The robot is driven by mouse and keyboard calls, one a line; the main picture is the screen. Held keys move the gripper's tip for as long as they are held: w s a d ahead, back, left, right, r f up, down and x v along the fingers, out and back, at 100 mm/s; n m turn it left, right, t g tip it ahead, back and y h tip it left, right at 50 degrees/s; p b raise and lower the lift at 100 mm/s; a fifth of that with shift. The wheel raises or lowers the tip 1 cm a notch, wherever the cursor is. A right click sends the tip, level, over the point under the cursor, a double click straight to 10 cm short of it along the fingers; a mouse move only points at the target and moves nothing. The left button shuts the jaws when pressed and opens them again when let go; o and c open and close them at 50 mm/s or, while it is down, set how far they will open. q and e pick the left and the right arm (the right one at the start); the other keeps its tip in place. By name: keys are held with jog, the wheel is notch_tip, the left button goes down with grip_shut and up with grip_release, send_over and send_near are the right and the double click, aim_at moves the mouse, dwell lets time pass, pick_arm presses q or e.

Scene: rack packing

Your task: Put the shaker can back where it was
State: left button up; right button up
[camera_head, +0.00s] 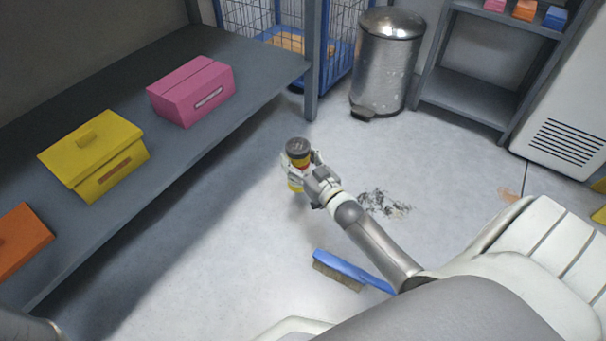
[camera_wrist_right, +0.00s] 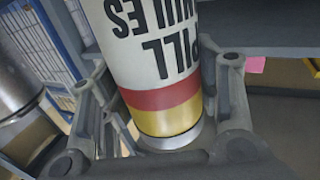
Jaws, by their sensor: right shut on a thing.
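The shaker can (camera_head: 298,150) has a dark lid and a yellow and red band in the head view. My right gripper (camera_head: 300,170) is shut around it and holds it over the open floor. In the right wrist view the can (camera_wrist_right: 158,60) is white with black lettering and red and yellow bands, upside down in the picture. The fingers of my right gripper (camera_wrist_right: 155,120) stand on both sides of it. My left gripper is not in the head view.
A grey shelf (camera_head: 230,60) at left bears pink (camera_head: 195,92), yellow (camera_head: 93,155) and orange boxes (camera_head: 20,240). A metal bin (camera_head: 385,65) and a blue-framed wire cart (camera_head: 340,60) stand at the back. A blue brush (camera_head: 345,268) and dark debris (camera_head: 385,203) lie on the floor.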

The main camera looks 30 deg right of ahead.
jog(key=w+d+f+b, duration=0.3)
jog(key=f+b, duration=0.5)
jog(key=b, duration=0.1)
jog(key=shift+w+d+f, duration=0.15)
jog(key=shift+d+f, duration=0.2)
jog(key=shift+f, duration=0.05)
jog(key=shift+f, duration=0.2)
jog(key=o, duration=1.3)
jog(key=shift+f, duration=0.1)
jog(key=shift+o, duration=0.2)
